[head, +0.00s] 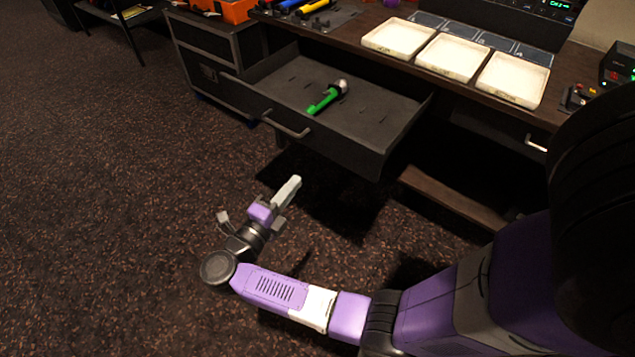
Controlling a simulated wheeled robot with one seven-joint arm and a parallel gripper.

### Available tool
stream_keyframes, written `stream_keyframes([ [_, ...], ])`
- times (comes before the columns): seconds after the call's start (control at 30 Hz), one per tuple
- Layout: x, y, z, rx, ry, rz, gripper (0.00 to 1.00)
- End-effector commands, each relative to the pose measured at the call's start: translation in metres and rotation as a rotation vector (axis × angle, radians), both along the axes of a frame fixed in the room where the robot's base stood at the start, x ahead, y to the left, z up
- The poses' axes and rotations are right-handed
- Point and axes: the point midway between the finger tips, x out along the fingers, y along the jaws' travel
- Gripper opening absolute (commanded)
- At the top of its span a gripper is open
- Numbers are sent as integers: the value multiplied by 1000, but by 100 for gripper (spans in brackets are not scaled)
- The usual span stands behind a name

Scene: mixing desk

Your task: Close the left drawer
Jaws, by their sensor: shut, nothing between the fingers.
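The left drawer (345,147) stands pulled out from the desk in the head view. Its metal bar handle (285,126) is on the front face. A green tool with a pale round head (322,101) lies inside the drawer. My gripper (290,187) is shut and empty. In the picture it is below the drawer front, over the carpet, with its fingers pointing up and to the right. It appears apart from the drawer and the handle. No part of the drawer front is hidden by my arm.
The desk top holds three white trays (452,60). A right drawer handle (536,143) shows under the desk. A dark cabinet (213,62) stands at left, with an orange box (238,10) on top. Open carpet (100,200) lies to the left.

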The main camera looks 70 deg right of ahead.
Motion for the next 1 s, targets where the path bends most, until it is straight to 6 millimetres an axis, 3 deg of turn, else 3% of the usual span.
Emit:
stream_keyframes([
  [0.1, -21, 3, -10, 34, 2, -87, 0],
  [0.33, -32, -11, -9, 31, -2, -113, 0],
  [0.8, -53, -97, -8, 29, -2, -112, 0],
  [1.0, -58, -122, -9, 30, -2, -109, 0],
])
